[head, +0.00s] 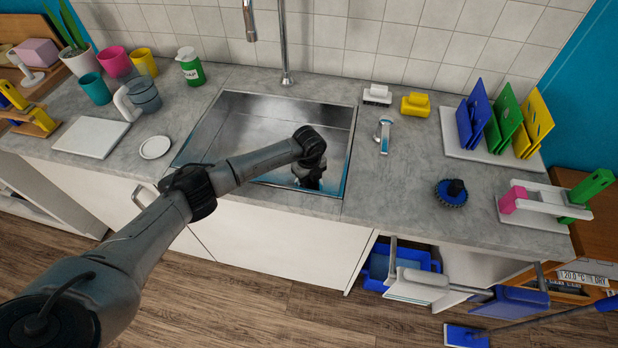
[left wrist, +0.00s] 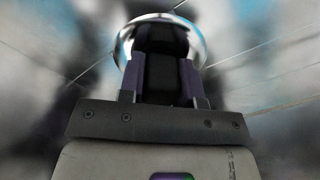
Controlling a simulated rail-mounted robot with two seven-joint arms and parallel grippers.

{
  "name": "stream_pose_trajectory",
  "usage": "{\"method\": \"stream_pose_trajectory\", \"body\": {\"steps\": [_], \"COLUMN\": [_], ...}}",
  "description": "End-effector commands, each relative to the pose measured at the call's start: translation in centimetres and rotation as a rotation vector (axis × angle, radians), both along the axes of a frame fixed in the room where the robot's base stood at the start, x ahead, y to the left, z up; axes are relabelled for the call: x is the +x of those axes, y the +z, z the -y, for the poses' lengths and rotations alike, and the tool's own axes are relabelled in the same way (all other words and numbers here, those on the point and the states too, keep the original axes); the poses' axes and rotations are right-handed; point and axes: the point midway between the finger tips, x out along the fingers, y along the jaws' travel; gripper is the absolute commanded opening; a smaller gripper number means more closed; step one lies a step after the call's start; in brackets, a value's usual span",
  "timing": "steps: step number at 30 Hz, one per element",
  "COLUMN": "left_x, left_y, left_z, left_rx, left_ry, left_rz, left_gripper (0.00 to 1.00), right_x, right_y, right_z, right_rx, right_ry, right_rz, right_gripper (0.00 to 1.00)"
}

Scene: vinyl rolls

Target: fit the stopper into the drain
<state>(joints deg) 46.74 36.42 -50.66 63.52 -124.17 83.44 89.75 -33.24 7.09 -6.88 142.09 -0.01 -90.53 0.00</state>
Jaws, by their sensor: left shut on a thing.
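My left gripper (head: 309,181) reaches down into the steel sink (head: 250,118), near its front right part, and its fingertips are low over the basin floor. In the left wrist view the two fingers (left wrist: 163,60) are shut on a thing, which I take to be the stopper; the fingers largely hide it. A round shiny metal rim (left wrist: 124,46) shows around the fingertips, where the creases of the basin floor meet. I cannot tell whether this rim is the drain's or the stopper's edge, nor whether the stopper is seated. The arm hides this spot in the head view.
A tall faucet (head: 285,50) stands behind the sink. A green bottle (head: 190,70), cups and a white saucer (head: 155,147) are to the left. A blue round brush (head: 452,193), sponges and a board rack (head: 480,155) are to the right. The counter's front right is partly clear.

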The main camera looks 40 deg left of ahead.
Motion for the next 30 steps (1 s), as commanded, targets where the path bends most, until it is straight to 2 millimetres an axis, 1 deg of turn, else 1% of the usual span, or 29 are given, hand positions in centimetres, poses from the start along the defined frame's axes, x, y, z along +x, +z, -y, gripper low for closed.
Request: {"method": "stream_pose_trajectory", "body": {"steps": [14,30], "left_x": [0.01,-0.01], "left_y": [-0.08,-0.59], "left_z": [0.03,0.0], "left_rx": [0.0,0.0], "left_ry": [0.0,0.0], "left_rz": [0.0,0.0], "left_gripper": [0.09,0.09], "right_x": [0.01,-0.01], "right_y": [-0.01,-0.2], "right_z": [-0.24,0.02], "right_rx": [0.008,0.0], "right_ry": [-0.005,0.001], "right_rz": [0.0,0.0], "right_gripper": [0.43,0.43]}}
